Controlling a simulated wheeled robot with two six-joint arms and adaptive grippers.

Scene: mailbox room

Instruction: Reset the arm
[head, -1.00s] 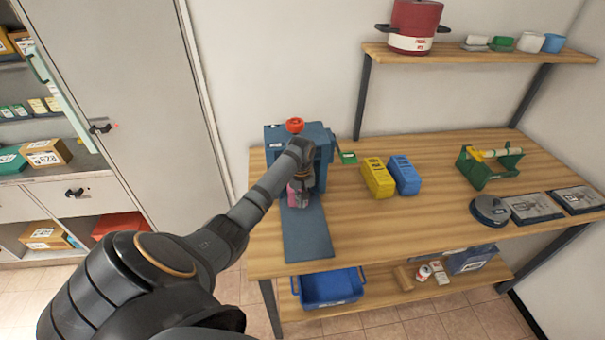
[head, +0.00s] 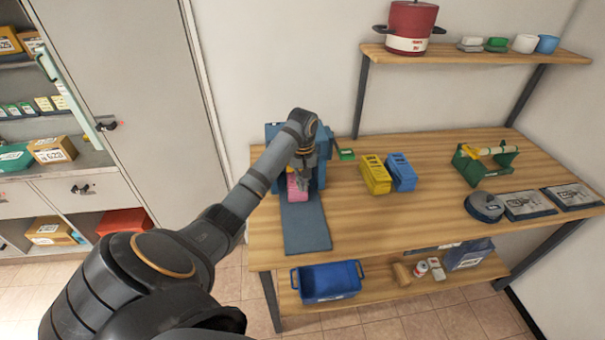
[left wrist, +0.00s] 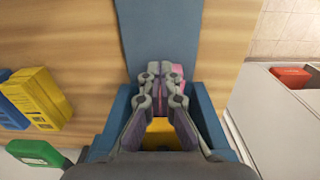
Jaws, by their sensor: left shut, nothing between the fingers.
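My left arm reaches in from the lower left in the head view. My left gripper (head: 304,174) points down in front of a blue box-like machine (head: 322,171) on the wooden table. The gripper also shows in the left wrist view (left wrist: 162,70), its fingers shut together and empty. A pink item (head: 297,188) stands in the machine's front, just behind and below the fingers, and shows partly beside them in the wrist view (left wrist: 178,78). A dark blue mat (head: 305,226) runs from the machine toward the table's front edge. My right gripper is out of view.
Yellow (head: 375,174) and blue (head: 401,172) boxes stand right of the machine. A green holder (head: 484,165) and a round dark tin (head: 486,207) are farther right. A shelf with a red pot (head: 411,28) hangs above. The table's middle front is clear.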

